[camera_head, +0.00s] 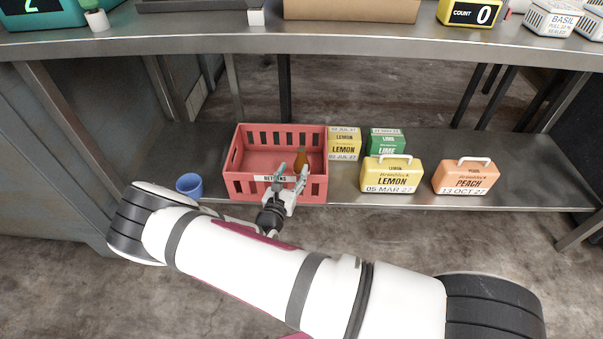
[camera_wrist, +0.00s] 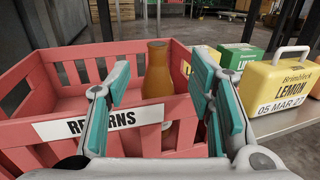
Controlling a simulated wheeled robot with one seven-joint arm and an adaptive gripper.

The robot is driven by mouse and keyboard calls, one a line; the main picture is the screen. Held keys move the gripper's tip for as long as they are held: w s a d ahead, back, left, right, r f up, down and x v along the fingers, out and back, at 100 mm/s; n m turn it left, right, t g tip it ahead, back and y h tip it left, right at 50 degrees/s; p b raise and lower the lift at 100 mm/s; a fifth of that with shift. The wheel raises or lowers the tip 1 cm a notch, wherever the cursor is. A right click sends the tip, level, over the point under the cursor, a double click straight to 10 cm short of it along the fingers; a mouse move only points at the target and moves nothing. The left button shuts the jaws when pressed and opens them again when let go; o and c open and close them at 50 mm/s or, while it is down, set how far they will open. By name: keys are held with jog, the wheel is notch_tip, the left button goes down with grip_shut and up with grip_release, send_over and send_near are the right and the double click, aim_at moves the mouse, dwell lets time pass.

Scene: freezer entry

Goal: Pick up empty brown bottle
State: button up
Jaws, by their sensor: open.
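The brown bottle (camera_head: 301,160) stands upright inside the red returns crate (camera_head: 242,180) on the lower shelf, near the crate's right side. In the wrist view the bottle (camera_wrist: 157,80) shows beyond and between my fingers, behind the crate's front wall, which hides part of its lower body. My gripper (camera_head: 290,178) is open at the crate's front rim, with its fingers reaching toward the bottle. In the wrist view the two teal-padded fingers of my gripper (camera_wrist: 163,85) are apart with nothing held between them.
A blue cup (camera_head: 189,185) stands left of the crate. Yellow lemon boxes (camera_head: 392,174), a green lime box (camera_head: 387,142) and an orange peach box (camera_head: 464,176) stand to the right. The steel counter (camera_head: 330,42) is overhead. Bare shelf lies at far right.

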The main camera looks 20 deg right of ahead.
aim_at(300, 155)
jog(key=b+x, duration=0.1)
jog(key=x, duration=0.4)
jog(key=b+x, duration=0.2)
jog(key=x, duration=0.1)
jog(key=b+x, duration=0.1)
jog(key=shift+w+f, duration=0.3)
jog(key=shift+f, duration=0.05)
jog(key=shift+w+d+r, duration=0.1)
jog(key=shift+w+d, duration=0.1)
jog(key=shift+w, duration=0.2)
jog(key=shift+c, duration=0.5)
grip_shut()
